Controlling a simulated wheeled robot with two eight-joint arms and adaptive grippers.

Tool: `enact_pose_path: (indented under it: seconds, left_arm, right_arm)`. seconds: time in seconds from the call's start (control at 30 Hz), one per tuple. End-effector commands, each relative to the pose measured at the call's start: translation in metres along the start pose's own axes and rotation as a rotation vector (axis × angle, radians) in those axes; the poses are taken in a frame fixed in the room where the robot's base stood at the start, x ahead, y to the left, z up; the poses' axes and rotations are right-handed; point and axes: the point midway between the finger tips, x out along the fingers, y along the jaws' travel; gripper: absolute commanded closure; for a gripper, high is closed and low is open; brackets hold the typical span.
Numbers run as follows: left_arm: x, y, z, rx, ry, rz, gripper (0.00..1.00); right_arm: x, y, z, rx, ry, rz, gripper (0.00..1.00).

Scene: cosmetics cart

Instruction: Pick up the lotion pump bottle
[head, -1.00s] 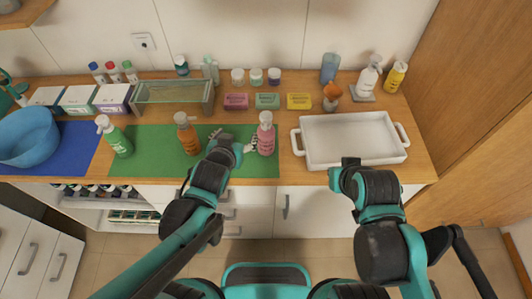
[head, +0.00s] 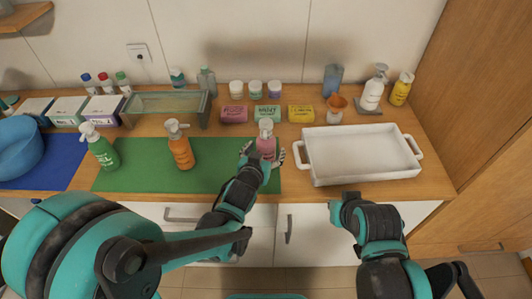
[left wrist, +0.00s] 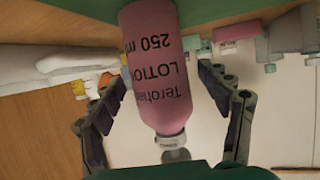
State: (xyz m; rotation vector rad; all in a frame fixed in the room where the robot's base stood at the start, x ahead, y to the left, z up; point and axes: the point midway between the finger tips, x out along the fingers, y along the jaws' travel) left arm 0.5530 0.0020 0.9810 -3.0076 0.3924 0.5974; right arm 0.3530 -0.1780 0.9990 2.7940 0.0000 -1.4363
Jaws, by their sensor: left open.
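The pink lotion pump bottle (head: 266,146) with a white pump stands upright on the green mat (head: 220,181), near its right end. In the left wrist view the bottle (left wrist: 155,70) appears upside down with "LOTION 250 m" on it. My left gripper (head: 263,156) is open, with one finger on each side of the bottle. In the left wrist view, gaps show between the bottle and both fingers of the gripper (left wrist: 162,80).
An orange pump bottle (head: 181,148) and a green pump bottle (head: 101,149) stand to the left on the mat. A white tray (head: 412,175) is close on the right. Behind lie pink (head: 234,115), green (head: 267,114) and yellow (head: 301,114) boxes. A glass-topped stand (head: 165,103) is back left.

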Motion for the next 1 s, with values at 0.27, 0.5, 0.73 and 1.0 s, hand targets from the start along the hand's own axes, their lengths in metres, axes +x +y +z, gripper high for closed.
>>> enact_pose_path:
  seconds: [0.27,0.5,0.73,1.0]
  left_arm:
    - [0.012,0.0,0.0,0.001,0.0,0.0,0.23]
    - [0.011,0.0,0.0,0.0,0.0,0.0,0.79]
    - [0.011,0.0,0.0,0.0,0.0,0.0,0.88]
    - [0.006,0.0,-0.013,0.0,0.0,0.0,0.88]
  right_arm:
    - [0.003,0.0,0.002,0.0,0.0,0.0,1.0]
    - [0.003,0.0,0.002,0.0,0.0,0.0,1.0]
    - [0.003,0.0,0.002,0.0,0.0,0.0,1.0]
    - [-0.004,0.0,-0.003,0.0,0.0,0.0,1.0]
